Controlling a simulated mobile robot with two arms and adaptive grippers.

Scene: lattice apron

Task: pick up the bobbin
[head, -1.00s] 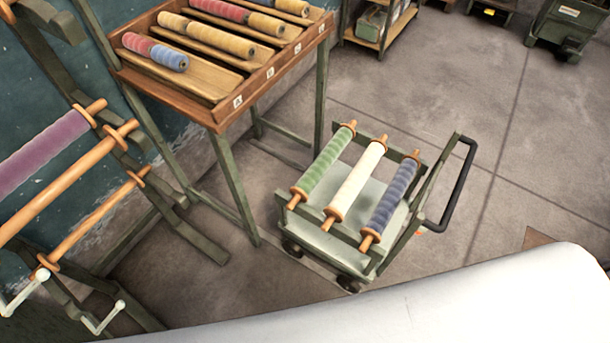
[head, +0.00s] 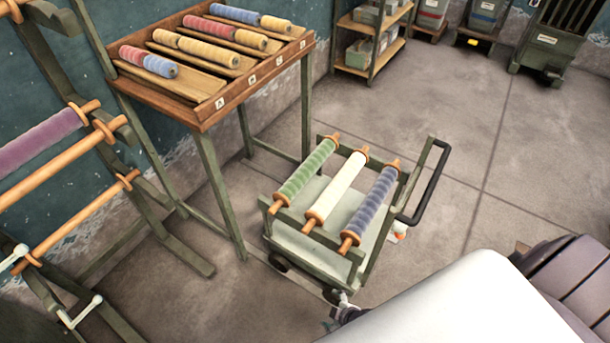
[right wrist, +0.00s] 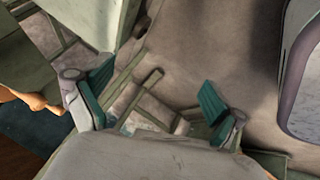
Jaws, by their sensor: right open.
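Several bobbins wound in red, blue and yellow lie in the slots of a sloped wooden tray (head: 190,112) at the upper left of the head view; the nearest slot holds a red and blue one (head: 150,62). Longer green (head: 306,172), white (head: 337,186) and blue (head: 370,205) rolls with wooden ends lie across a trolley (head: 305,235). I cannot tell which bobbin is meant. My right gripper (head: 337,312) shows only partly beside the trolley's near corner. In the right wrist view its teal-padded fingers (right wrist: 155,97) are apart and empty. My left gripper is out of view.
A rack with a purple roll (head: 40,140) and wooden bars stands at the left. The trolley has a black handle (head: 430,185). A shelf (head: 372,45) and bins stand at the back. A slatted dark object (head: 575,280) is at the lower right.

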